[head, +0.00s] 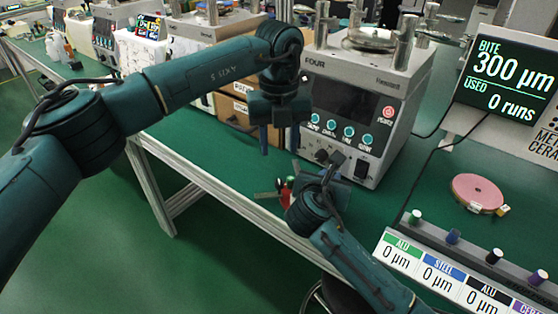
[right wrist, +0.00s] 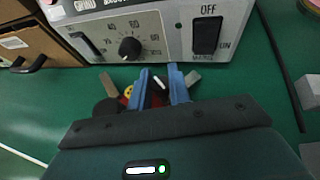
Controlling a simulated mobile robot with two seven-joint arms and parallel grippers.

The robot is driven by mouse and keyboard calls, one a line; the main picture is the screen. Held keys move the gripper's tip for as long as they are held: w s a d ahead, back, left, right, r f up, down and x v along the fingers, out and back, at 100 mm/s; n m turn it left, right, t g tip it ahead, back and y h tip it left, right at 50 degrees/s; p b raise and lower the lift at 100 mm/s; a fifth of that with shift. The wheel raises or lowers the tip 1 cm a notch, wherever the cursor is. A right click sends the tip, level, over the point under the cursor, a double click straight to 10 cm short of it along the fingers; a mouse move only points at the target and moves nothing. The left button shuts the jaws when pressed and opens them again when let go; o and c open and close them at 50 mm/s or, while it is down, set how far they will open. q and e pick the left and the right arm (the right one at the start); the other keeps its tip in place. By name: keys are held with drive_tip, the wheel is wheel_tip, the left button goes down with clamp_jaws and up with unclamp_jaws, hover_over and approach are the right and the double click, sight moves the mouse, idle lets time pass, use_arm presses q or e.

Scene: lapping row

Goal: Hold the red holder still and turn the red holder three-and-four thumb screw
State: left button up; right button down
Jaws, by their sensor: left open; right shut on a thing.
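The red holder (head: 289,182) is a small red piece low on the green bench, in front of the machine labelled FOUR, mostly hidden behind my right gripper. In the right wrist view, red and yellow parts of the holder (right wrist: 126,98) show left of the fingers, with flat grey tabs on both sides. My right gripper (right wrist: 162,84) is shut on the holder, with a small pale part between its blue fingers. My left gripper (head: 279,146) is open and empty, pointing down above and behind the holder. I cannot tell which screw is the three-and-four thumb screw.
The FOUR machine (head: 352,100) stands just behind, with a dial and a switch in the right wrist view. Cardboard drawers (head: 236,107) are at its left. A pink disc (head: 478,192), a row of knobs and a BITE screen (head: 508,82) are at right.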

use_arm(q)
wheel_tip(320, 180, up, 2)
drive_tip(key=shift+r, duration=0.25)
use_arm(e)
drive_tip(key=c, duration=1.2)
unclamp_jaws()
drive_tip(key=shift+c, duration=0.2)
